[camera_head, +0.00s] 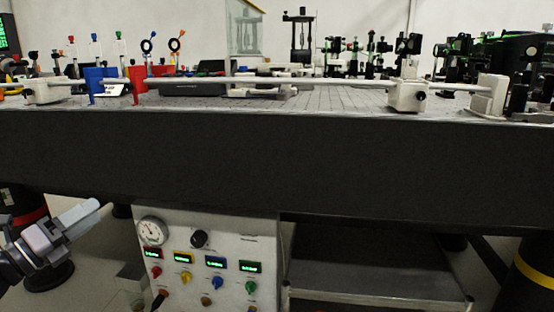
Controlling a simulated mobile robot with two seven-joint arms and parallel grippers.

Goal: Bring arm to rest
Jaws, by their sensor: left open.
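My left gripper (82,214) shows at the lower left of the head view, its arm coming in from the left edge. It is below the level of the bench top (300,100), in front of the dark side of the optical bench (330,165) and left of the control panel (210,262). The gripper is open, with nothing seen between its fingers. It looks apart from the bench and the panel. My right gripper is not in the picture.
A long rail (310,82) runs along the bench's front edge on white mounts (407,95). Blue (93,84) and red (137,84) holders stand at left. A shelf (375,281) lies below. A black post with a yellow band (533,275) is at lower right.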

